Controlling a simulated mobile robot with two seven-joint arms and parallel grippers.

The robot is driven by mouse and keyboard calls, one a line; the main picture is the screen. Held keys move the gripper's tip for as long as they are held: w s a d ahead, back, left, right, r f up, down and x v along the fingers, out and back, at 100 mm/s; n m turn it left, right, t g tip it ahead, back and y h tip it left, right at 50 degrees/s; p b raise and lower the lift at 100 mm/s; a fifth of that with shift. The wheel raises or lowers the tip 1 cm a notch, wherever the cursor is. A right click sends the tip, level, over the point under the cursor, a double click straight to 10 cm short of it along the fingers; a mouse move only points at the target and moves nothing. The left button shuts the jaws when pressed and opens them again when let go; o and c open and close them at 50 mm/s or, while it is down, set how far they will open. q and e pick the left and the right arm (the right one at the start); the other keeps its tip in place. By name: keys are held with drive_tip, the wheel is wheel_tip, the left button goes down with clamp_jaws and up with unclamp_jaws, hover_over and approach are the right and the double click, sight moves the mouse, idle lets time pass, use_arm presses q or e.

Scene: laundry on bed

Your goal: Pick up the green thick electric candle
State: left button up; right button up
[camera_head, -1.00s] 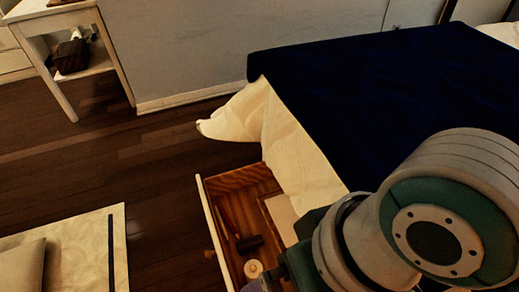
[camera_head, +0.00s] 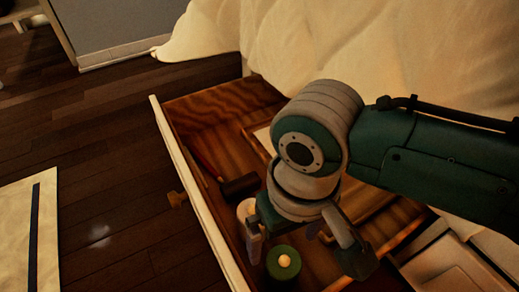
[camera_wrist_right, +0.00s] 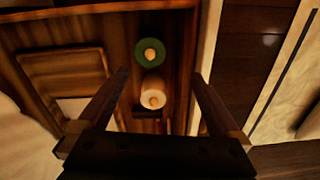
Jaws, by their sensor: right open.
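The green thick candle (camera_head: 284,264), with a pale flame-shaped tip, stands in the open wooden drawer in the head view. It also shows in the right wrist view (camera_wrist_right: 150,46), just beyond the fingertips. A cream candle (camera_head: 246,208) stands beside it, partly hidden by my right gripper. In the wrist view the cream candle (camera_wrist_right: 153,94) appears between the fingers. My right gripper (camera_head: 305,256) is open and empty, pointing down over the drawer near both candles; its fingers also show in the wrist view (camera_wrist_right: 160,76). My left gripper is out of view.
The drawer's front panel (camera_head: 193,193) stands left of the candles, close to the gripper. A dark object (camera_head: 240,185) and a wooden tray-like frame lie inside the drawer. The bed with cream bedding (camera_head: 400,50) is behind.

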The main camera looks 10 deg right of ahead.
sight(283, 257)
drive_tip(key=f+b, duration=0.1)
drive_tip(key=f, duration=0.1)
drive_tip(key=w+f+b, duration=0.1)
drive_tip(key=f, duration=0.1)
drive_tip(key=f+b, duration=0.1)
drive_tip(key=f, duration=0.1)
drive_tip(key=shift+w+d+f+b, duration=0.15)
drive_tip(key=shift+d+b, duration=0.2)
wheel_tip(283, 257, down, 4)
drive_tip(key=b, duration=0.4)
drive_tip(key=shift+d, duration=0.1)
drive_tip(key=f+b, duration=0.5)
drive_tip(key=b, duration=0.1)
drive_tip(key=shift+d+f, duration=0.2)
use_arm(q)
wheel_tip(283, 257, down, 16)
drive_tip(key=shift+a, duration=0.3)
use_arm(e)
drive_tip(key=shift+r, duration=0.1)
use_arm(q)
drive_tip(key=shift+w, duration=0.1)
use_arm(e)
drive_tip(key=shift+c, duration=0.2)
drive_tip(key=c, duration=1.3)
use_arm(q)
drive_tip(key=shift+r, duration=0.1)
use_arm(e)
drive_tip(key=shift+o, duration=0.2)
